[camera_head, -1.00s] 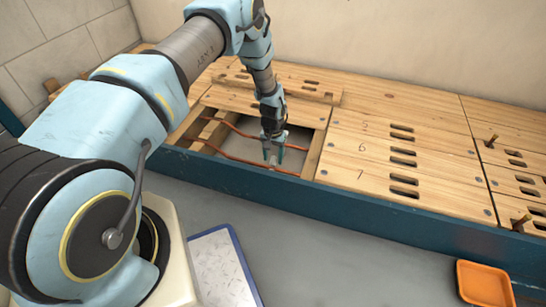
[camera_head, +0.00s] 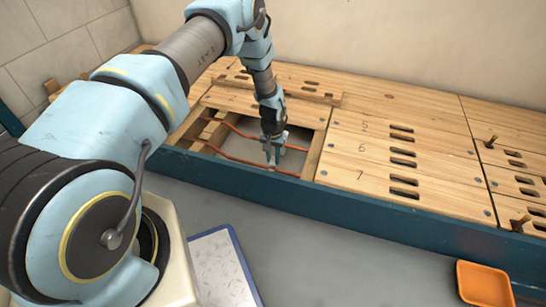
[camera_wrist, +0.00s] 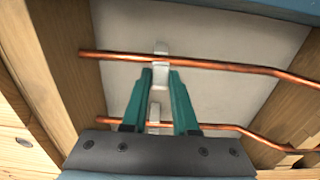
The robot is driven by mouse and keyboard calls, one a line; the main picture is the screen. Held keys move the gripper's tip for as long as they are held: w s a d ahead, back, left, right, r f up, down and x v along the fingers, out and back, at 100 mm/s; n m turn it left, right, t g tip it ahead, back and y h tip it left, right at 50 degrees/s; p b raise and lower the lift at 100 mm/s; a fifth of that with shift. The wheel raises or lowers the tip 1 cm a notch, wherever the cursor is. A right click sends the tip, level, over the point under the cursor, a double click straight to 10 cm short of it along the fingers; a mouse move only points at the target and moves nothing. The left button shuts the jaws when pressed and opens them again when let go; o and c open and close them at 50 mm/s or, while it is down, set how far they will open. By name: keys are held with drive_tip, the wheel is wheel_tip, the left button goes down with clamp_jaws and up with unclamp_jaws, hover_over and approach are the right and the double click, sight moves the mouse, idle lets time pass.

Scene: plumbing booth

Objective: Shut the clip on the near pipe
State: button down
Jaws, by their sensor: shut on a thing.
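The near pipe is copper and runs across the floor opening close to its front edge (camera_head: 230,160). In the wrist view it is the upper pipe (camera_wrist: 235,66). A pale clip (camera_wrist: 161,48) stands at this pipe, in line with my gripper. My gripper (camera_wrist: 160,70) points down into the opening, its green fingertips shut on the clip. Part of the clip is hidden between the fingers, and I cannot tell whether its latch is closed. In the head view my gripper (camera_head: 272,164) is at the near pipe and hides the clip.
The far pipe (camera_wrist: 225,127) has its own pale clip (camera_wrist: 153,114), partly between my fingers in the picture. Wooden joists (camera_wrist: 60,60) flank the opening. Numbered floor boards (camera_head: 390,150) lie to the right. A blue beam (camera_head: 340,205) borders the front; an orange tray (camera_head: 484,283) lies at lower right.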

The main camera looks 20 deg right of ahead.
drive_tip(key=shift+s+a+r+t+h+p, duration=0.15)
drive_tip(key=shift+s+a+t+h+p, duration=0.25)
drive_tip(key=shift+p, duration=0.45)
drive_tip(key=shift+s+t+h+p, duration=0.15)
drive_tip(key=shift+t+h+p, duration=0.35)
drive_tip(key=shift+t+p, duration=0.1)
drive_tip(key=shift+s+a+f+t+h+p, duration=0.15)
drive_tip(key=shift+s+a+f+t+h, duration=0.15)
drive_tip(key=shift+t+h, duration=0.2)
drive_tip(key=shift+s+a+f+t+h+p, duration=0.1)
drive_tip(key=shift+a+f+t+h+p, duration=0.1)
drive_tip(key=shift+f+t+h, duration=0.25)
drive_tip(key=shift+s+a+f+t+h, duration=0.15)
drive_tip(key=shift+t+h, duration=0.6)
drive_tip(key=shift+t, duration=0.1)
drive_tip(key=c, duration=0.7)
unclamp_jaws()
